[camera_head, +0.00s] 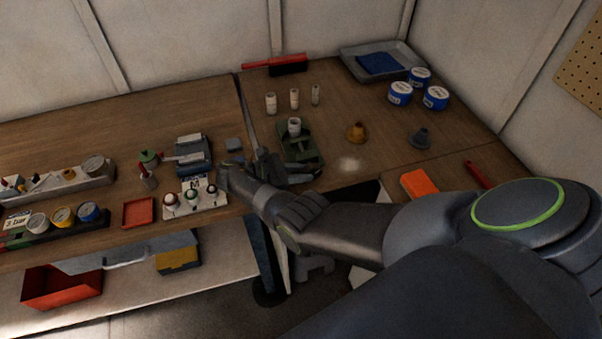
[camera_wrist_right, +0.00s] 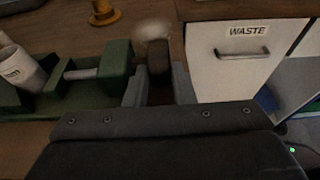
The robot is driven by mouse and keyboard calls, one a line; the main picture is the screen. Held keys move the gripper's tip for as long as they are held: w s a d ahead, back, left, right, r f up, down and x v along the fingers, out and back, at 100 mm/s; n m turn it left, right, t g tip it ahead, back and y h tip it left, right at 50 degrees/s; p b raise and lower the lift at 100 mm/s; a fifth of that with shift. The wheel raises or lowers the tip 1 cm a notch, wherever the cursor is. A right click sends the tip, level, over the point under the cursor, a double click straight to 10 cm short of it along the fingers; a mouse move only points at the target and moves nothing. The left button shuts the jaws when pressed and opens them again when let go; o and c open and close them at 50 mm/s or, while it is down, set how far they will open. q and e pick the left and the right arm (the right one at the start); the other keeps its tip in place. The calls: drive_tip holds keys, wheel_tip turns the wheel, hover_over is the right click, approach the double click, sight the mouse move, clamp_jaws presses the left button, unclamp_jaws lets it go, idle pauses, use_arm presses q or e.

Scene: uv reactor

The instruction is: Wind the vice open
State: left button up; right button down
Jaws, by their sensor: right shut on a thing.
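The green vice (camera_head: 312,157) stands on the bench near its front edge. In the right wrist view the vice (camera_wrist_right: 117,62) fills the left side, with a grey screw bar (camera_wrist_right: 82,74) between its green blocks. A white labelled cylinder (camera_wrist_right: 20,70) stands in the vice; it also shows in the head view (camera_head: 294,127). My right gripper (camera_head: 288,171) is at the front end of the vice. In the right wrist view its fingers (camera_wrist_right: 158,90) are shut on a dark upright handle (camera_wrist_right: 158,58). My left gripper is not in view.
Several white cylinders (camera_head: 294,99) stand behind the vice. A white stand with bulb-like pieces (camera_head: 192,201) is left of my right arm. A drawer marked WASTE (camera_wrist_right: 240,55) is below the bench.

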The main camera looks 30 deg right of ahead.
drive_tip(key=shift+f, duration=0.1)
drive_tip(key=c, duration=1.5)
unclamp_jaws()
